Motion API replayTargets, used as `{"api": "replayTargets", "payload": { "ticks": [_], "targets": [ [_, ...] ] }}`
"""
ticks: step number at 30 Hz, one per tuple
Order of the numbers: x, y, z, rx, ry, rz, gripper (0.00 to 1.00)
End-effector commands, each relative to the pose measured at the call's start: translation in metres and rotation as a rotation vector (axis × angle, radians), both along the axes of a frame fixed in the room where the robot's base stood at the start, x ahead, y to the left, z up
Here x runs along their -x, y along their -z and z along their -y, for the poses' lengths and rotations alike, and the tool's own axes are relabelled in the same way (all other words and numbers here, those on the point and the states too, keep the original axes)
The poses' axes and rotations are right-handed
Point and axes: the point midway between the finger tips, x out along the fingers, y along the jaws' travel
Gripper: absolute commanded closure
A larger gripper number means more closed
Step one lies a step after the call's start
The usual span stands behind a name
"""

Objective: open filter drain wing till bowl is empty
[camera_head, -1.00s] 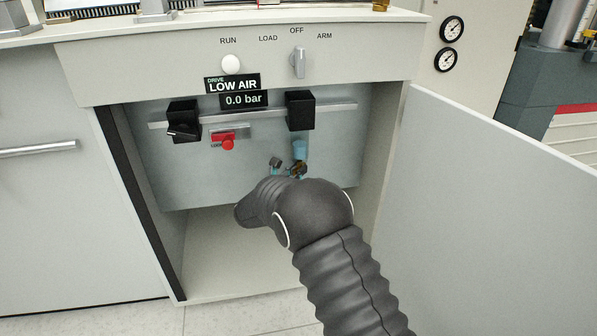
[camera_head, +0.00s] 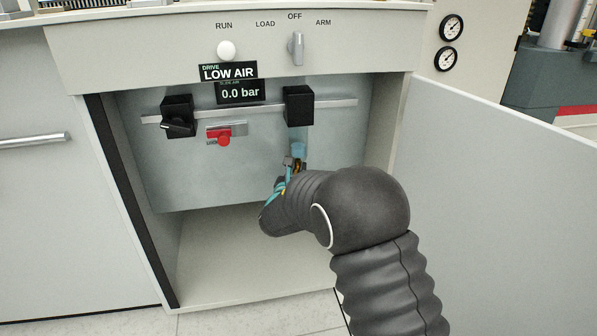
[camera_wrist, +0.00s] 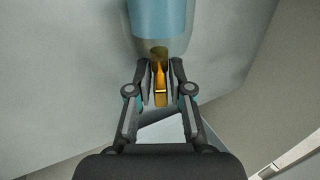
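The filter bowl (camera_head: 299,149) hangs under the black filter body on the cabinet's back panel. The brass-orange drain wing (camera_wrist: 160,88) sticks out below the bowl. My gripper (camera_wrist: 161,78) has one finger on each side of the wing, with a narrow gap visible on both sides. The fingers are partly open and hold nothing that I can see. In the head view my gripper (camera_head: 292,174) is just below the bowl, partly hidden by my arm.
The display (camera_head: 240,92) reads 0.0 bar under a LOW AIR sign. The open cabinet door (camera_head: 490,200) is at right. The cabinet floor (camera_head: 240,265) is clear.

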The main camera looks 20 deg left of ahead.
Motion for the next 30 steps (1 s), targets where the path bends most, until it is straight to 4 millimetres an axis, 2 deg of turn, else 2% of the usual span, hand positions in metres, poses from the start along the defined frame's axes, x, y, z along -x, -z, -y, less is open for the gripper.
{"api": "replayTargets", "payload": {
  "ticks": [10,14,30],
  "targets": [
    [0.001,0.001,0.0,0.0,0.0,-0.001,0.62],
    [0.009,0.001,0.0,0.001,0.0,-0.002,0.62],
    [0.102,0.0,0.011,0.001,0.0,-0.001,0.62]
  ]
}}
